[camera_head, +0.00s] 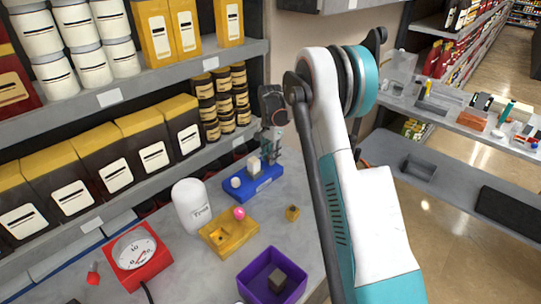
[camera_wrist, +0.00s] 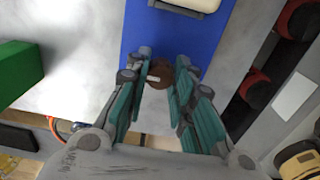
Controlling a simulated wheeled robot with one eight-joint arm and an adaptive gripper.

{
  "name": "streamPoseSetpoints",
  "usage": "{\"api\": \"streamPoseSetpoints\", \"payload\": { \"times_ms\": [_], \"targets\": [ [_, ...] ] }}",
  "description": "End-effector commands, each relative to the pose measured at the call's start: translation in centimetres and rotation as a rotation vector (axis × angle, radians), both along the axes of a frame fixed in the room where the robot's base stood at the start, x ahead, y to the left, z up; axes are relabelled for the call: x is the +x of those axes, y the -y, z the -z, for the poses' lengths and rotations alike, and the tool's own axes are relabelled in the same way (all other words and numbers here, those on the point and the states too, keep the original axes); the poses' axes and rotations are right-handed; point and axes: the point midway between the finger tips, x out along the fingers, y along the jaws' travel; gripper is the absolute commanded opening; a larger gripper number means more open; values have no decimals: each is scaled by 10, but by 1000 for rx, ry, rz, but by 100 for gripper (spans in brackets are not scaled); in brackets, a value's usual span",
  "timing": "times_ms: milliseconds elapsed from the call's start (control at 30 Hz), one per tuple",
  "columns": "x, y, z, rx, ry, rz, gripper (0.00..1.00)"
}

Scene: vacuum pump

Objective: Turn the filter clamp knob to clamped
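The vacuum pump has a blue base (camera_head: 262,197) on the grey bench, with a white round part and a pale grey block on it. The blue base also shows in the wrist view (camera_wrist: 165,35), with a white block at its top edge. My gripper (camera_head: 272,143) is at the back end of the base. In the wrist view my gripper (camera_wrist: 166,68) has its teal fingers apart. A brown round part (camera_wrist: 182,88), possibly the clamp knob, shows between them, partly hidden by the right finger. Contact cannot be told.
A white bottle (camera_head: 191,205), a yellow block (camera_head: 228,236) with a pink ball, a red gauge (camera_head: 137,254) and a purple bin (camera_head: 247,281) stand on the bench. Stocked shelves (camera_head: 130,85) rise close behind. A green block (camera_wrist: 18,75) shows at left in the wrist view.

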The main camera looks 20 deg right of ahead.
Motion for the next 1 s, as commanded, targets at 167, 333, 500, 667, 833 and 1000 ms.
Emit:
{"api": "streamPoseSetpoints", "payload": {
  "times_ms": [167,333,500,667,833,1000],
  "targets": [
    [0,0,0,0,0,-1,0],
    [0,0,0,0,1,-20,0],
    [0,0,0,0,1,-83,0],
    [0,0,0,0,1,-192,0],
    [0,0,0,1,1,-346,0],
    [0,0,0,1,1,-508,0]
  ]
}}
